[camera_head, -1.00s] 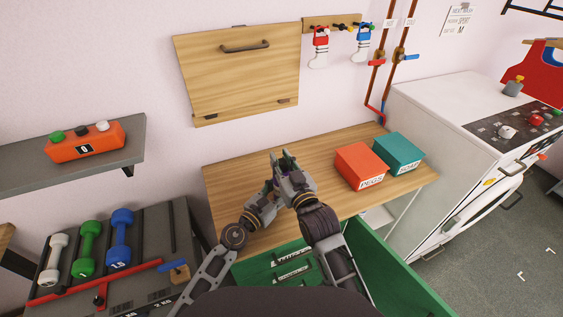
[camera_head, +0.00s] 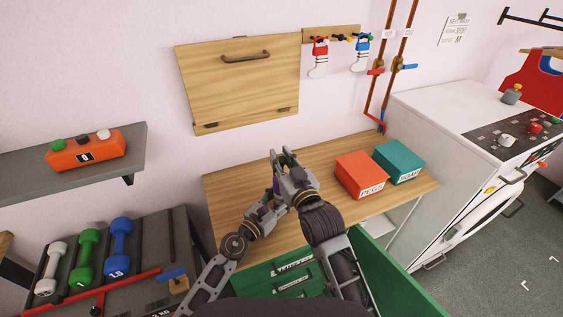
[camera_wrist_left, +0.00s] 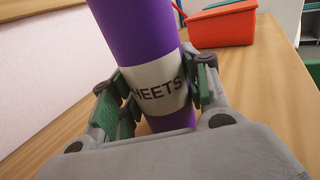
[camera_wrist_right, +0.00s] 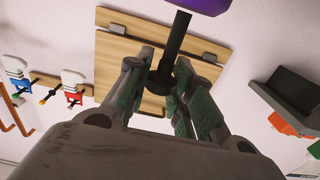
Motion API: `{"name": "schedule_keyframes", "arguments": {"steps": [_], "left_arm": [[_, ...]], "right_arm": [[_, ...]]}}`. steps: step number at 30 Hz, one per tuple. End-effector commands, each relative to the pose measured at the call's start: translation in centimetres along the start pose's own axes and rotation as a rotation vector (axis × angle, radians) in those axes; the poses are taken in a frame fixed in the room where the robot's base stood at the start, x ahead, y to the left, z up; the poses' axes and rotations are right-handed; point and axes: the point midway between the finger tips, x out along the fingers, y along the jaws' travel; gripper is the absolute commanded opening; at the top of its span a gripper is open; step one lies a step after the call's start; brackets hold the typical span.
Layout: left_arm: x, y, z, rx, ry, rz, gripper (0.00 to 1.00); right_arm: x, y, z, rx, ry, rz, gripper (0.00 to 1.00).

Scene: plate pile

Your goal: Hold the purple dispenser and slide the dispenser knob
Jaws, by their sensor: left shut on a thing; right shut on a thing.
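The purple dispenser (camera_wrist_left: 140,30), a cylinder with a white label reading "HEETS", stands between the fingers of my left gripper (camera_wrist_left: 160,90), which is shut on it. In the head view the dispenser is mostly hidden behind my grippers. The dark dispenser knob (camera_wrist_right: 165,82), a rod with a wider end, comes out of the purple body (camera_wrist_right: 205,4) in the right wrist view. My right gripper (camera_wrist_right: 160,90) is shut on the knob's end. In the head view my right gripper (camera_head: 283,158) is above and close to my left gripper (camera_head: 268,205).
An orange-red box (camera_head: 361,174) and a teal box (camera_head: 399,161) stand on the right of the wooden table (camera_head: 230,190). Green drawers (camera_head: 275,272) are below its front. A wooden wall panel (camera_head: 240,85) is behind. Dumbbells (camera_head: 84,258) are on a rack at left.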

Motion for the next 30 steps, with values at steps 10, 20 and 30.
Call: {"name": "schedule_keyframes", "arguments": {"steps": [10, 20, 30], "left_arm": [[-0.1, 0.0, -0.2, -0.001, 0.004, 0.000, 0.06], [-0.1, 0.0, -0.2, -0.001, 0.003, 0.000, 0.06], [0.0, 0.0, -0.2, -0.001, 0.003, 0.000, 0.06]], "right_arm": [[0.0, 0.1, -0.2, 0.000, 0.006, 0.001, 0.46], [-0.2, 0.0, -0.1, 0.000, 0.004, 0.001, 0.46], [-2.2, 0.0, -0.1, 0.000, 0.003, 0.001, 0.46]]}}
